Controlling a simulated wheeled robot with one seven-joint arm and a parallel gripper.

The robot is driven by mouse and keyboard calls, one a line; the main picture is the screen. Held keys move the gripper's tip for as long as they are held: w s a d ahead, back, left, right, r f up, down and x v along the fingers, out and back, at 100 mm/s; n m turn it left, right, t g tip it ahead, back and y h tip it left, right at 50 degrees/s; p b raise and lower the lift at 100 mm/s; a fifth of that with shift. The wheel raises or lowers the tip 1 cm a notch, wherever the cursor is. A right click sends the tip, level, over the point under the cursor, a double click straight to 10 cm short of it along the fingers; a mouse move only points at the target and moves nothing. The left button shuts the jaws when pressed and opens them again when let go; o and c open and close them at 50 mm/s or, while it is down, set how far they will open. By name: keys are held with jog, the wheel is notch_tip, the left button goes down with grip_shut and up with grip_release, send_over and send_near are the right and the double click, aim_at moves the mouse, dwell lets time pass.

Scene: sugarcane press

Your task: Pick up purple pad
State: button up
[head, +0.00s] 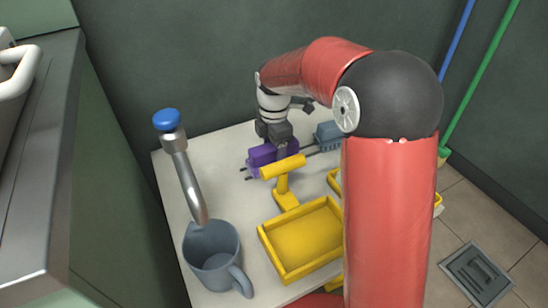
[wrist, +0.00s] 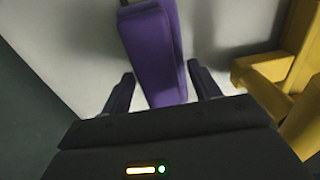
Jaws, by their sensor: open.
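The purple pad (head: 261,156) lies on the pale counter at its back part, behind a yellow T-shaped stand. In the wrist view the purple pad (wrist: 153,50) reaches from the top edge down between my two fingers. My gripper (head: 278,150) is over the pad in the head view, and its fingertips are partly hidden by the yellow stand. In the wrist view my gripper (wrist: 160,78) is open, with one dark finger on each side of the pad's near end. A gap shows on both sides, so the fingers look apart from it.
The yellow stand (head: 283,180) is close in front of my gripper; yellow parts (wrist: 285,75) show at right in the wrist view. A yellow tray (head: 300,240), a grey-blue mug (head: 212,255) under a metal spout (head: 188,180) and a blue-grey block (head: 328,135) share the counter (head: 175,165).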

jog(key=c, duration=1.1)
jog(key=shift+r, duration=0.1)
notch_tip(320, 180, up, 20)
jog(key=p, duration=0.4)
jog(key=shift+p, duration=0.35)
jog(key=o, duration=0.5)
jog(key=shift+c, duration=0.2)
jog(key=c, duration=0.3)
